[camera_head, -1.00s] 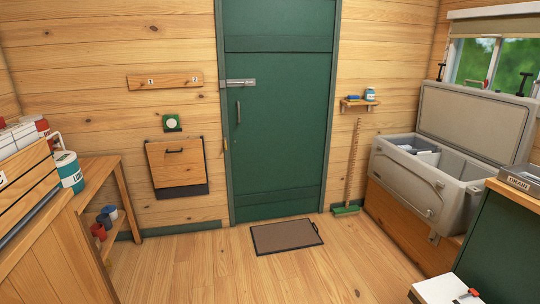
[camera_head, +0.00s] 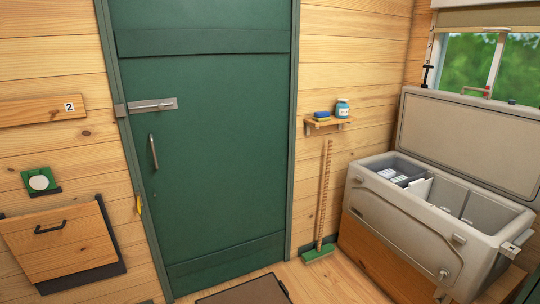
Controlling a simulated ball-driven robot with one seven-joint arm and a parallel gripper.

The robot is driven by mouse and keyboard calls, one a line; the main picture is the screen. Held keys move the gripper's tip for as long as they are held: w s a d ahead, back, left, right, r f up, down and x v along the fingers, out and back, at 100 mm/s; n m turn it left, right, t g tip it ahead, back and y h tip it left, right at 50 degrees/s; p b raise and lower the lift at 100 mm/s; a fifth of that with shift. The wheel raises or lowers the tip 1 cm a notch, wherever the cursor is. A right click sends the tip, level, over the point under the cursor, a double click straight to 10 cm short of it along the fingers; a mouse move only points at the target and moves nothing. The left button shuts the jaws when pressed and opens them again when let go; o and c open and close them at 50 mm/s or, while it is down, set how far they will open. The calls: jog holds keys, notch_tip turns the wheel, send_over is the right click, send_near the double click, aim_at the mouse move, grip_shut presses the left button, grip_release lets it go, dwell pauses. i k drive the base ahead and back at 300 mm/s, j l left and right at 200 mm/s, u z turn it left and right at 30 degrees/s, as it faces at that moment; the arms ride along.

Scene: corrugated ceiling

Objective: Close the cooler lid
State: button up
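The grey cooler (camera_head: 410,225) stands at the right on a wooden bench below the window. Its lid (camera_head: 470,142) is open and leans back upright at the rear. Inside, a dark basket with white packs (camera_head: 398,174) sits at the left end, and dividers split the rest of the inside. A latch shows on the cooler's front. My gripper is not in view.
A green door (camera_head: 215,130) fills the middle, with a dark mat (camera_head: 245,291) on the floor before it. A broom (camera_head: 322,205) leans on the wall left of the cooler, below a small shelf (camera_head: 328,124) with a bottle. Floor between mat and cooler is clear.

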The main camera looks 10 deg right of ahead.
aim_at(493, 145)
jog(key=i+z, duration=0.3)
jog(key=i, duration=0.35)
jog(key=i+j+z, duration=0.3)
jog(key=i, duration=0.35)
jog(key=i+z, duration=0.95)
jog(key=k, duration=0.15)
